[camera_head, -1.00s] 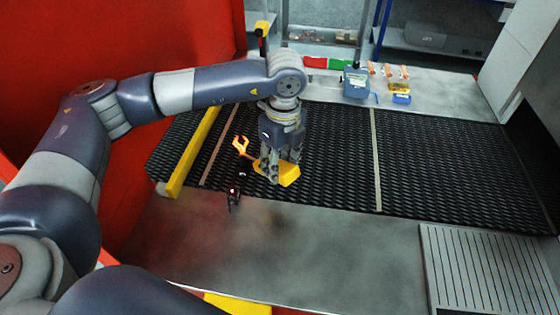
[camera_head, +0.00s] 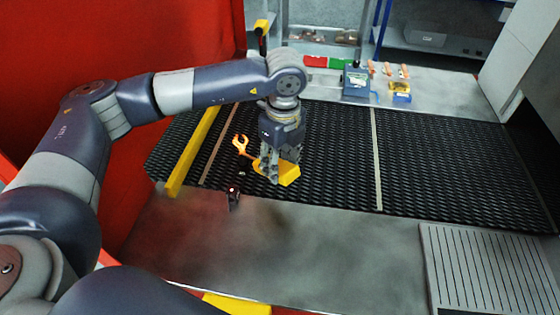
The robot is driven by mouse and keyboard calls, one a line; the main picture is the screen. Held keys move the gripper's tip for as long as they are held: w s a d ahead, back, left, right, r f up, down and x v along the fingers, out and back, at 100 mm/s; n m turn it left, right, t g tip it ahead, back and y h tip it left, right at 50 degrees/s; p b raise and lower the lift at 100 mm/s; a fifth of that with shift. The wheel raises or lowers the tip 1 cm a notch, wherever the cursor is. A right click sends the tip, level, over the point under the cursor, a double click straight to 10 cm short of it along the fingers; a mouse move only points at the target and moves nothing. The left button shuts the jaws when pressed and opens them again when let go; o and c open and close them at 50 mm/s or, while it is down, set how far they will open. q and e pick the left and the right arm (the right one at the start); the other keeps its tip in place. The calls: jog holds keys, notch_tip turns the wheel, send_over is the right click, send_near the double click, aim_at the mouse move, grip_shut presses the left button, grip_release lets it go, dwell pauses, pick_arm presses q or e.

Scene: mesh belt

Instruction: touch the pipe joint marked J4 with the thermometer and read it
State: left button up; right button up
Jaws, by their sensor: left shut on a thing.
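My left gripper (camera_head: 277,176) points down over the dark mesh belt (camera_head: 335,150), near its front edge. It is shut on a yellow block-like thing (camera_head: 291,175), partly hidden by the fingers. An orange, glowing, fork-ended piece (camera_head: 240,144) sticks out to the left of the fingers; whether it joins the yellow thing is hidden. I cannot make out a J4 mark or a pipe joint. No thermometer can be told for sure; a blue-grey boxed device (camera_head: 355,82) stands on the back ledge. My right gripper is not in view.
A small black device with a red light (camera_head: 233,193) stands at the belt's front left edge. A yellow bar (camera_head: 190,155) runs along the left. Orange pieces (camera_head: 387,70) and a blue-yellow box (camera_head: 400,92) lie behind. The grey front plate (camera_head: 310,240) is largely clear.

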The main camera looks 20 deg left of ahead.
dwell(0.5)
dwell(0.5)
pick_arm(q)
jog(key=shift+f, duration=0.1)
dwell(1.2)
dwell(0.6)
jog(key=shift+r+p, duration=1.05)
jog(key=shift+r, duration=1.6)
jog(key=shift+f, duration=0.15)
